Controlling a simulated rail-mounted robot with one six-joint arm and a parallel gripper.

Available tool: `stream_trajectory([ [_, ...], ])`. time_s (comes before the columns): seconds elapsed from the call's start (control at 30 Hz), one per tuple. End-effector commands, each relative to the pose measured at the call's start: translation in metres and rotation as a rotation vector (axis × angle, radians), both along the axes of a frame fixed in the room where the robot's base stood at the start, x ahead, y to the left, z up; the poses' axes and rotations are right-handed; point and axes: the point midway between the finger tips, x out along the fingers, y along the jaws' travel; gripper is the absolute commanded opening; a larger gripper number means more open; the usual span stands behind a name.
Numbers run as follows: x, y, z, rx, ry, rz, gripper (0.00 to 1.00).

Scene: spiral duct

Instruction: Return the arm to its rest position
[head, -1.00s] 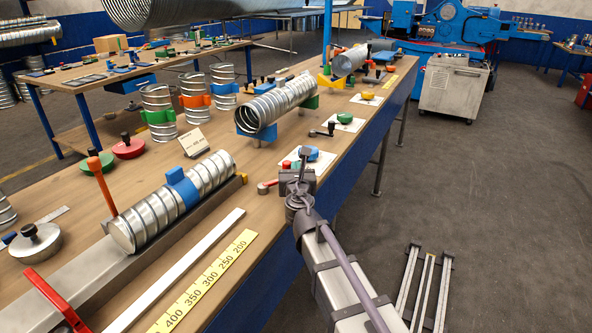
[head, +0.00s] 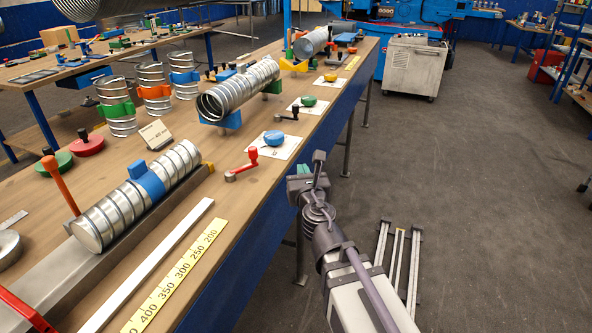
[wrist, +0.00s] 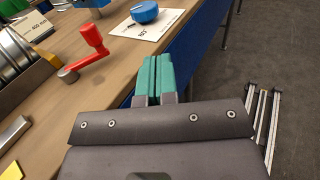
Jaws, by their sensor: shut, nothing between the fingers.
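My gripper (head: 303,171) is at the end of my arm, just off the right edge of the workbench, over the floor side. In the wrist view my gripper (wrist: 153,75) shows its green fingers pressed together with nothing between them. The red-handled crank (head: 243,164) lies on the bench to the left of my gripper, apart from it; it also shows in the wrist view (wrist: 86,57). The blue knob (head: 273,138) sits on a white card beyond my gripper, and it shows at the top of the wrist view (wrist: 145,12).
A spiral duct piece with a blue clamp (head: 148,182) lies on a metal rail on the bench (head: 200,240). A yellow scale (head: 178,277) lies near the bench edge. Metal rails (head: 398,260) stand on the floor right of my arm. The grey floor (head: 480,190) beyond is open.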

Motion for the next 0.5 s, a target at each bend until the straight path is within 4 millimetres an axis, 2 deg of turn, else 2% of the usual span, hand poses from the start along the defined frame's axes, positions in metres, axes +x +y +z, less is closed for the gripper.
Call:
stream_trajectory([
  [0.17, 0.000, 0.000, 0.000, 0.000, 0.000, 0.000, 0.00],
  [0.27, 0.001, -0.003, 0.000, 0.065, 0.005, -0.017, 0.00],
  [0.37, 0.000, -0.028, -0.004, 0.364, 0.026, -0.165, 0.00],
  [0.43, -0.007, -0.058, -0.020, 0.750, 0.049, -0.369, 0.00],
  [0.5, -0.025, -0.090, -0.051, 1.183, 0.062, -0.640, 0.00],
])
